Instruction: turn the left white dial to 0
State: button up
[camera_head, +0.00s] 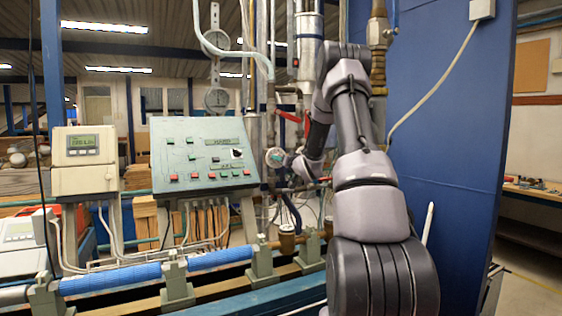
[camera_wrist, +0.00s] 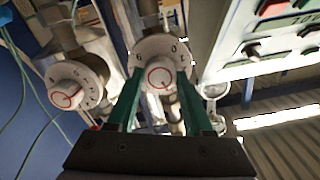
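In the wrist view, a white dial (camera_wrist: 160,77) with a red ring mark on its knob and dark digits on its rim is straight ahead. My gripper (camera_wrist: 160,75) has its two green fingers apart, one on each side of this knob. I cannot tell whether they touch it. A second white dial (camera_wrist: 68,87) with a red mark sits to the left in this view, clear of the fingers. In the head view, my gripper is small beside a round pale dial (camera_head: 274,157) just right of the control panel. The digits there are too small to read.
A grey-green control panel (camera_head: 203,155) with red and green buttons stands left of my arm; its edge also shows in the wrist view (camera_wrist: 262,45). Pipes and red handles surround the dials. A blue wall (camera_head: 450,130) is close on the right. A blue pipe (camera_head: 120,277) runs along the bench.

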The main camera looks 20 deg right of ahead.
grip_shut()
jog(key=n, duration=2.3)
jog(key=shift+f+n, duration=0.1)
jog(key=shift+n, duration=0.3)
dwell(0.4)
jog(key=o, duration=0.7)
grip_release()
